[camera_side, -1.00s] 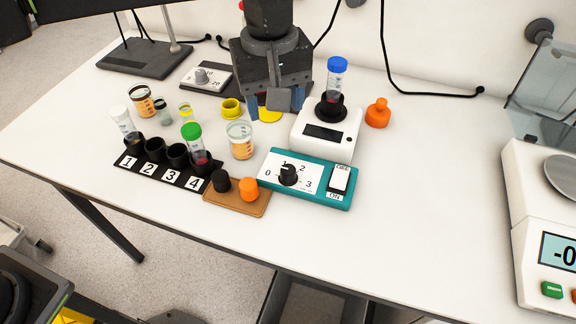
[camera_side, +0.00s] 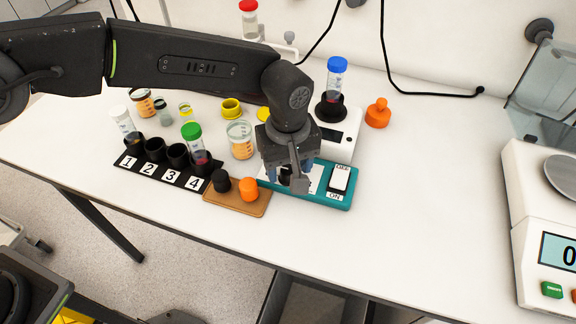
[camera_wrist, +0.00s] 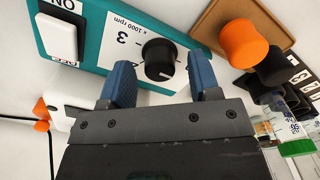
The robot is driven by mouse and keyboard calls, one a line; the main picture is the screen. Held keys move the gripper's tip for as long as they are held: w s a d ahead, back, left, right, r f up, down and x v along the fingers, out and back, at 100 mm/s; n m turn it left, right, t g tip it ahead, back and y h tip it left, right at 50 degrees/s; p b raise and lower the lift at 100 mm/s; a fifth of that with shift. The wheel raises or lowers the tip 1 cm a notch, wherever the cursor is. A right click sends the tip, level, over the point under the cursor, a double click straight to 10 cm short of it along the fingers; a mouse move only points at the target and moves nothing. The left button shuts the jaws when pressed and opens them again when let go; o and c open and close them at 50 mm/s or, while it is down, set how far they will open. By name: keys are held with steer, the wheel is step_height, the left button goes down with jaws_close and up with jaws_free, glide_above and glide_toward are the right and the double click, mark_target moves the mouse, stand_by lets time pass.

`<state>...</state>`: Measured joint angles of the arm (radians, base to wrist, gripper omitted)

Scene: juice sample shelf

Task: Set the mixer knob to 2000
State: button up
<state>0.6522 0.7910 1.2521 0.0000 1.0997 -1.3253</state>
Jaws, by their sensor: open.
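The mixer control is a teal box (camera_side: 328,199) with a white dial face and a rocker switch (camera_side: 340,179). Its black knob (camera_wrist: 159,58) shows in the wrist view with a pale mark on its lower side; the exact setting cannot be read. The printed "3" and "x 1000 rpm" show beside it. My gripper (camera_wrist: 160,76) is open, its blue fingers on either side of the knob with gaps visible. In the side view my gripper (camera_side: 286,180) is over the dial and hides most of the knob and numbers.
A brown tray (camera_side: 238,206) with a black and an orange cap (camera_side: 248,189) lies close left. The numbered tube rack (camera_side: 160,173) is further left. Behind stands a white device (camera_side: 343,140) holding a blue-capped tube (camera_side: 336,75). The table to the right is clear up to the scale (camera_side: 535,220).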

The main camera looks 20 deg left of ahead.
steer(key=shift+f, duration=0.45)
steer(key=c, duration=0.9)
